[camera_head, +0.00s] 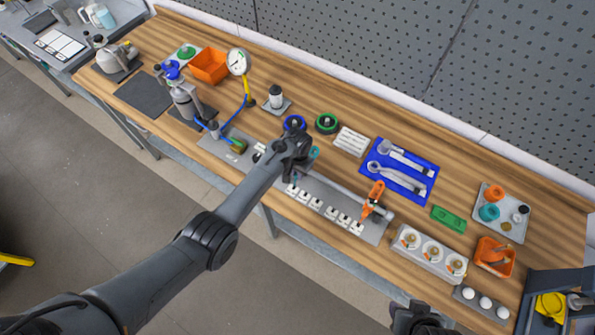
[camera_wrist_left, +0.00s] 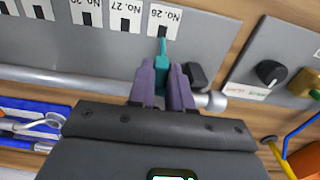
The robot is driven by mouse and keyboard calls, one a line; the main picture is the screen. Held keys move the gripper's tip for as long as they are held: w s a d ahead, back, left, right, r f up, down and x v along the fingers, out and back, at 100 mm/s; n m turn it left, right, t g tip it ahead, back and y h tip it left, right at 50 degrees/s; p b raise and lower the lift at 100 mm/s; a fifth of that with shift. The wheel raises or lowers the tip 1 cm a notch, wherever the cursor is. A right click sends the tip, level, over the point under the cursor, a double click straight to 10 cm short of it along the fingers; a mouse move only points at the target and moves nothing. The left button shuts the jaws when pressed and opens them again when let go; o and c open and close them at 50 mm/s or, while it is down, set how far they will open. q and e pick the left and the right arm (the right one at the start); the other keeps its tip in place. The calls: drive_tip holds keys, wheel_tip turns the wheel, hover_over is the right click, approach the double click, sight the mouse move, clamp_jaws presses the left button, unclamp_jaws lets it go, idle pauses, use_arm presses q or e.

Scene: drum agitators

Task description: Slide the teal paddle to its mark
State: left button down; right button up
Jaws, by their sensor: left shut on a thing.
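The teal paddle (camera_wrist_left: 162,68) is held between the two purple fingers of my left gripper (camera_wrist_left: 162,85). In the head view my left gripper (camera_head: 297,150) is at the left end of the silver rod (camera_head: 335,190), with a bit of teal showing beside it. In the wrist view the paddle's narrow tip reaches the black mark on the end number card (camera_wrist_left: 158,20). The orange paddle (camera_head: 373,198) is farther right on the rod. My right gripper (camera_head: 415,320) is at the bottom edge, partly cut off; its opening is unclear.
Several number cards (camera_head: 325,208) line the front of the grey panel (camera_head: 370,233). A black block (camera_wrist_left: 196,76) sits close beside the gripper, and a black knob (camera_wrist_left: 269,72) is farther right.

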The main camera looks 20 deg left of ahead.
use_arm(q)
drive_tip(key=shift+s+d+r, duration=0.1)
drive_tip(key=shift+d, duration=0.3)
drive_tip(key=d, duration=0.2)
drive_tip(key=s+d+p, duration=0.1)
drive_tip(key=d, duration=0.1)
drive_tip(key=shift+d, duration=0.3)
drive_tip(key=shift+a, duration=0.1)
drive_tip(key=c, duration=1)
unclamp_jaws()
drive_tip(key=shift+c, duration=0.2)
drive_tip(key=shift+w+r, duration=0.1)
drive_tip(key=shift+r, duration=0.3)
wheel_tip(320, 180, up, 10)
drive_tip(key=shift+p, duration=0.4)
drive_tip(key=shift+f, duration=0.1)
